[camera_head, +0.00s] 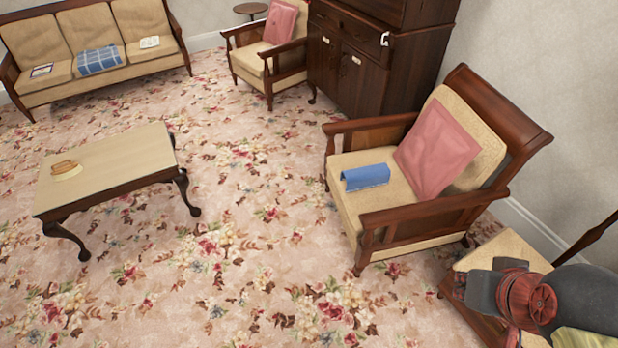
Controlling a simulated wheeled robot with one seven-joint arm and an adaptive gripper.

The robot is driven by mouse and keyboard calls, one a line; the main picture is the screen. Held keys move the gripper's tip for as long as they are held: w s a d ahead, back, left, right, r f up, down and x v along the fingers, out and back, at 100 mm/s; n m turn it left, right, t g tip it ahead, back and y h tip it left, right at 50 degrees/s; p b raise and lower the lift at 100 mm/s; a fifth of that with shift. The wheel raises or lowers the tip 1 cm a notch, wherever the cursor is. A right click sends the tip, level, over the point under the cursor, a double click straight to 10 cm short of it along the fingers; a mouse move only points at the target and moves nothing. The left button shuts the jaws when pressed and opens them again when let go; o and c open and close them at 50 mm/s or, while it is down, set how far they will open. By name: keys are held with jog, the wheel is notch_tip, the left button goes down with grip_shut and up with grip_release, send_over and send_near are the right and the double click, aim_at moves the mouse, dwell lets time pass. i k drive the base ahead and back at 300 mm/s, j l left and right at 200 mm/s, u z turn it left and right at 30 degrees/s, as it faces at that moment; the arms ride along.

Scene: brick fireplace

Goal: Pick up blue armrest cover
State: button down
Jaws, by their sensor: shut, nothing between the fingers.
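The blue armrest cover (365,177) lies on the beige seat of the wooden armchair (345,204) at the right. It looks like a folded blue cloth with a raised, bent shape. It is near the front of the seat, in front of a pink cushion (437,148), and nothing covers it. A grey and red part of my arm shows at the bottom right corner, well apart from the cover. I cannot make out my gripper's fingers in this view.
A low table (112,160) with a small tan item (66,169) stands at the left. A side table (508,252) is at lower right. The central carpet is clear.

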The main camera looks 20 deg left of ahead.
aim_at(360, 178)
jog(key=u, duration=0.3)
jog(key=i+j+z, duration=0.3)
jog(key=i+j, duration=0.25)
jog(key=i+j+z, duration=0.15)
jog(key=i+j, duration=0.15)
jog(key=i+j+z, duration=0.2)
jog(key=i+j, duration=0.15)
jog(key=i+j+z, duration=0.15)
jog(key=j, duration=0.25)
jog(key=i+j+z, duration=0.15)
jog(key=i+j, duration=0.15)
jog(key=j, duration=0.15)
jog(key=i+j+z, duration=0.15)
jog(key=j, duration=0.3)
jog(key=i, duration=0.1)
